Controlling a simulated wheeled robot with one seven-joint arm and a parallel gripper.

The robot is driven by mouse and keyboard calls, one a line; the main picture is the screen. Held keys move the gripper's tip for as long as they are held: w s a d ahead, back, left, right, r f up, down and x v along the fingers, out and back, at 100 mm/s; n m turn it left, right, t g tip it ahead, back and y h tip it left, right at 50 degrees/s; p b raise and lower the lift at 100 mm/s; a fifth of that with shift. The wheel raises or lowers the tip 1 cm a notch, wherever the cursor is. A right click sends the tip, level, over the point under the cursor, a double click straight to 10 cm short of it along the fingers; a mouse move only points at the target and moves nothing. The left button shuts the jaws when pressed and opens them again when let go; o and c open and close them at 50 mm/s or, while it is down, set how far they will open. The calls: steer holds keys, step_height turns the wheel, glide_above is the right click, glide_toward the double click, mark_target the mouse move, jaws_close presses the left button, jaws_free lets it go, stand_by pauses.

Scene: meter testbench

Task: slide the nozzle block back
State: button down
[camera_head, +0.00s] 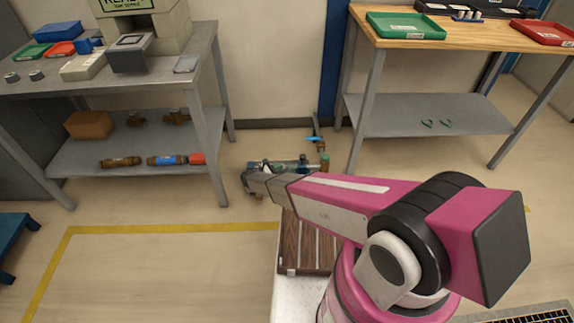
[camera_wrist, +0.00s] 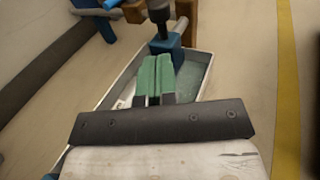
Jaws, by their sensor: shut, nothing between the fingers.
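My gripper (camera_wrist: 154,72) shows in the wrist view with its two green fingers pressed together and nothing between them. A grey shallow tray (camera_wrist: 198,72) lies below. In the head view the bench's pipework (camera_head: 290,166) shows behind my pink arm, which hides its lower part; the fingers cannot be made out there.
A light blue pipe (camera_wrist: 109,3) and a blue support (camera_wrist: 103,25) are at the wrist view's upper left. A grey metal table (camera_head: 212,60) stands at left and a wood-topped table (camera_head: 470,40) at right. Open floor (camera_head: 150,270) with yellow tape lies at front left.

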steer(key=shift+v, duration=1.4)
steer(key=s+d+r+m+g+y, duration=0.25)
steer(key=d+r+m+g, duration=0.3)
steer(key=d+r, duration=0.45)
steer(key=s+d+r+m+g+y, duration=0.2)
steer(key=s+d+r+m+g, duration=0.15)
steer(key=d+r+m, duration=0.7)
steer(key=s+d+r+m+y, duration=0.8)
steer(key=s+d+r+y, duration=0.2)
steer(key=r, duration=0.4)
steer(key=s+d, duration=0.1)
steer(key=d, duration=0.1)
steer(key=shift+d+r+m+g, duration=0.25)
steer(key=shift+r+m+g, duration=0.05)
steer(key=shift+m, duration=0.1)
